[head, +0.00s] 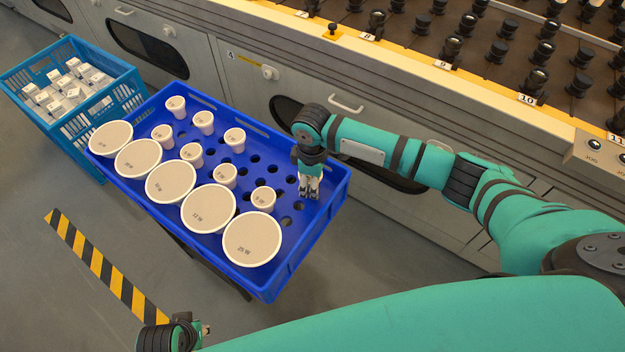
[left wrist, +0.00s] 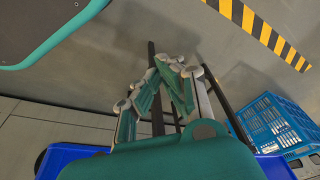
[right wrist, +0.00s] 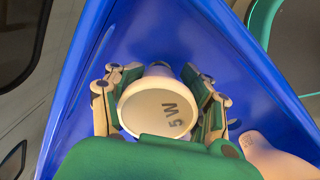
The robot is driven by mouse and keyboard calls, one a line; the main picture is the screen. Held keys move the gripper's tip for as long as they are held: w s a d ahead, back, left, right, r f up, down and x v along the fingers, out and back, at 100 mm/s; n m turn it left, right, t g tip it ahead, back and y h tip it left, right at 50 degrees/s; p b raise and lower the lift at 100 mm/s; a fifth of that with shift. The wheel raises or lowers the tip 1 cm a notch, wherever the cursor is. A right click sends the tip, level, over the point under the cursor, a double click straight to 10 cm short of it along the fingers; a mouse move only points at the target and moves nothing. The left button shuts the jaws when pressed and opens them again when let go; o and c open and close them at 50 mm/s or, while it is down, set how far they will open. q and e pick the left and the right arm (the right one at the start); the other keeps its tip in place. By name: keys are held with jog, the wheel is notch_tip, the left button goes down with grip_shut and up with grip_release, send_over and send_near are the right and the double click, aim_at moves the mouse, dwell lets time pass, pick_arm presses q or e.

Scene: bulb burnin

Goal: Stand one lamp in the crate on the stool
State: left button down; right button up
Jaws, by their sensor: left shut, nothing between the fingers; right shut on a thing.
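The blue crate (head: 277,283) has rows of holes in its floor and stands on a stool mostly hidden beneath it. White lamps stand in it: several large flat-faced ones such as the 25 W lamp (head: 252,240) along the near side, and several small ones such as a 5 W lamp (head: 264,198) behind. My right gripper (head: 309,190) points down inside the crate's right end. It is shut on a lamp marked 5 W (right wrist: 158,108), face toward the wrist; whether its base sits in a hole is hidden. My left gripper (left wrist: 172,66) is shut and empty, outside the crate's near side.
A lighter blue basket (head: 117,92) with small white boxes stands at the far left. A grey bench with a board of black sockets (head: 490,50) runs along the back. Yellow-black tape (head: 105,264) marks the floor. Free holes lie around my right gripper.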

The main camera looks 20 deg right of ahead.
pick_arm(q)
jog(key=shift+s+r, duration=0.1)
jog(key=shift+r, duration=0.2)
pick_arm(e)
jog(key=shift+f, duration=0.45)
jog(key=shift+f, duration=0.2)
jog(key=o, duration=1)
jog(key=shift+c, duration=0.2)
jog(key=o, duration=0.5)
pick_arm(q)
jog(key=shift+w+r, duration=0.2)
jog(key=shift+r, duration=0.3)
jog(key=shift+w+a, duration=0.15)
pick_arm(e)
jog(key=shift+r, duration=0.1)
notch_tip(320, 180, up, 12)
jog(key=shift+s+f, duration=0.1)
